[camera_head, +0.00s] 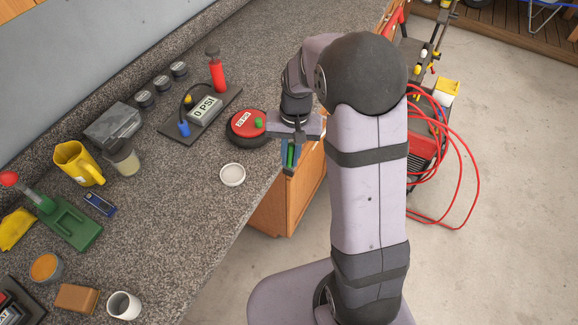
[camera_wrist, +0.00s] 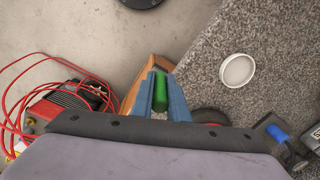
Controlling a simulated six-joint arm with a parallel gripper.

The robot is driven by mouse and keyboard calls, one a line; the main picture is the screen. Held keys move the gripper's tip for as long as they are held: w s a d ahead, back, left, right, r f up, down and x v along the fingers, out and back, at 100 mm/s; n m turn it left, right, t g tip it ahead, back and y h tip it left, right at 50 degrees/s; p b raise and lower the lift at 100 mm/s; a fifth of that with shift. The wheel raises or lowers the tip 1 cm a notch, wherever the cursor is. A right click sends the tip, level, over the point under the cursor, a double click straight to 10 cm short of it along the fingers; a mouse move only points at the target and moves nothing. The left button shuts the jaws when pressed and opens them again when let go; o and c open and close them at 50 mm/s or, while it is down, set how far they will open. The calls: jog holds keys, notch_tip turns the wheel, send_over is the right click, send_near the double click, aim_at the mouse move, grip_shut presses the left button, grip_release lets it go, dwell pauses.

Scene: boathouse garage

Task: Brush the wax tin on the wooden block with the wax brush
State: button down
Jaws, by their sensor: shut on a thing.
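My gripper (camera_head: 290,157) has blue fingers and is shut on a slim green object, seen between the fingers in the wrist view (camera_wrist: 160,93). It may be the wax brush's handle; no bristles can be made out. My gripper is held by the counter's right edge. An open tin with orange content (camera_head: 46,267), likely the wax tin, is at the lower left in the head view. A brown block (camera_head: 76,298), likely the wooden block, is right beside it; I cannot tell whether they touch. Both are far from my gripper.
On the counter (camera_head: 200,225), a white round lid (camera_head: 232,174) and a red-topped round device (camera_head: 245,124) are near my gripper. A gauge board (camera_head: 203,115), yellow jug (camera_head: 78,163), green tool (camera_head: 68,225) and white cup (camera_head: 123,305) stand farther left. The middle front is clear.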

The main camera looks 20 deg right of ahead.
aim_at(289, 145)
jog(key=shift+w+d+r+m, duration=0.15)
jog(key=shift+w+r+m, duration=0.95)
jog(key=shift+m, duration=0.1)
jog(key=w+a+r+n+y+p, duration=0.2)
jog(key=w+a, duration=0.1)
jog(key=a, duration=1.2)
jog(key=w+a+r+n+y+p, duration=0.15)
jog(key=w+a, duration=0.25)
jog(key=a, duration=1.1)
jog(key=s+a+r+n+p, duration=0.1)
jog(key=s+a, duration=0.5)
jog(key=a, duration=0.5)
jog(key=s+a+r+n+g+y+p, duration=0.1)
jog(key=s+a+r+p, duration=0.1)
jog(key=s+a, duration=0.5)
jog(key=s+a+r+n+y+p, duration=0.1)
jog(key=s+a, duration=0.5)
jog(key=a, duration=0.9)
jog(key=shift+s+r+g, duration=0.2)
jog(key=shift+g, duration=0.2)
jog(key=shift+f, duration=0.1)
jog(key=shift+f+b, duration=2.05)
jog(key=shift+f, duration=0.85)
jog(key=shift+d+f+b, duration=0.1)
jog(key=shift+f+b, duration=0.2)
jog(key=shift+f, duration=0.3)
